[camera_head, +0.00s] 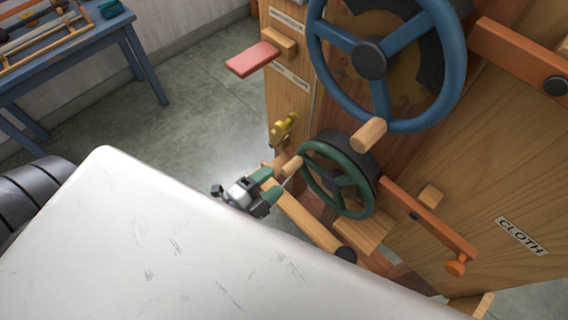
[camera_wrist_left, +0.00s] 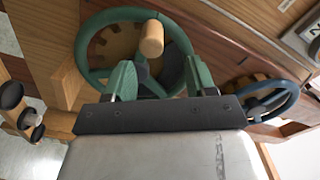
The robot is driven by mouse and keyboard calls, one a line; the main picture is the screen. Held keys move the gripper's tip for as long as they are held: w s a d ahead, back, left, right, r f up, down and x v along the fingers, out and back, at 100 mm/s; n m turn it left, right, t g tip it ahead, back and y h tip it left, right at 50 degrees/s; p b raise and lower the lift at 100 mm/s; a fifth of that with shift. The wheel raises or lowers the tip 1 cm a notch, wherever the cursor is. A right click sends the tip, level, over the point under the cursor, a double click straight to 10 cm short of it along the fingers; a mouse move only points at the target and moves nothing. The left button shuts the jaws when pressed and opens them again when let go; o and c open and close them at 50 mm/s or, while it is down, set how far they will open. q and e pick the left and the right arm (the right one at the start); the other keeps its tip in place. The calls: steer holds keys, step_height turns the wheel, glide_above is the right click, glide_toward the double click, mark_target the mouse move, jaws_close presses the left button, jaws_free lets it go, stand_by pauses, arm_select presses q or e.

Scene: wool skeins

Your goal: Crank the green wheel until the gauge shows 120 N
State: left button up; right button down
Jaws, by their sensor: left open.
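The green wheel (camera_head: 338,181) is mounted on the wooden machine, below a larger blue wheel. Its light wooden crank handle (camera_head: 291,166) sticks out toward my left gripper (camera_head: 266,187). The left gripper is open, its green fingertips close to the handle. In the left wrist view the green wheel (camera_wrist_left: 98,72) lies beyond the fingertips (camera_wrist_left: 160,76), and the round handle end (camera_wrist_left: 151,38) appears between and above them. I cannot tell whether they touch it. I cannot make out a gauge or a reading. My right gripper is not in view.
The blue wheel (camera_head: 372,125) with its own wooden handle (camera_head: 369,134) is just above. An orange lever (camera_head: 428,217), a brass fitting (camera_head: 284,129) and a red paddle (camera_head: 252,59) are nearby. A "CLOTH" label (camera_head: 521,236) is at right. A blue table (camera_head: 90,40) stands far left.

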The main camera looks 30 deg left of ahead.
arm_select(q)
steer(key=v, duration=0.3)
steer(key=shift+s+a, duration=0.1)
steer(key=shift+s, duration=0.05)
stand_by(0.4)
